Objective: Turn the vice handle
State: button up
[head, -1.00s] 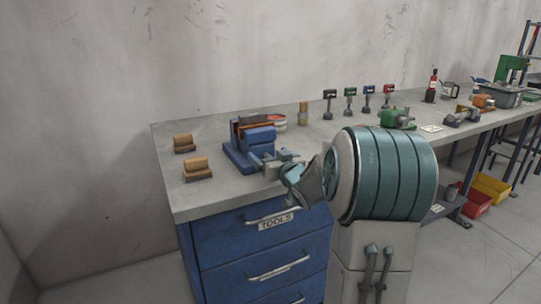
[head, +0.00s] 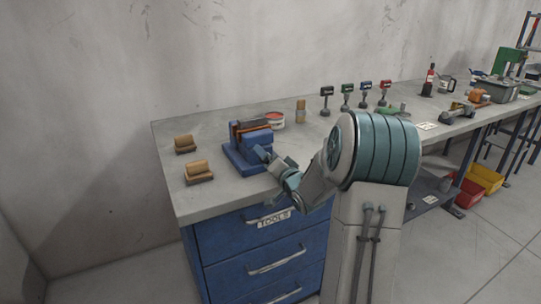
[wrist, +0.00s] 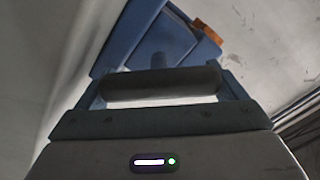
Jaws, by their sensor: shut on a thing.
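The blue vice (head: 240,154) stands on the bench near its front left corner, with an orange-brown strip on its top. In the wrist view the blue vice body (wrist: 128,38) is straight ahead. Its dark grey bar handle (wrist: 160,84) lies crosswise at the end of a blue screw. My gripper (wrist: 162,80) is shut on this handle, with one finger at each end of the bar. In the head view my gripper (head: 272,162) meets the front right of the vice; the handle is mostly hidden there.
Two tan blocks (head: 198,172) (head: 185,145) lie left of the vice. A red-topped tin (head: 277,120) and a tan cylinder (head: 300,111) stand behind it. Blue drawers (head: 262,240) are below the bench edge. Several small coloured-top stands are farther right.

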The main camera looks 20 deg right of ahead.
jog(key=shift+d+m+p, duration=0.1)
jog(key=shift+m+p, duration=0.2)
jog(key=shift+m, duration=0.4)
jog(key=o, duration=0.7)
jog(key=s, duration=1.4)
jog(key=shift+d, duration=0.25)
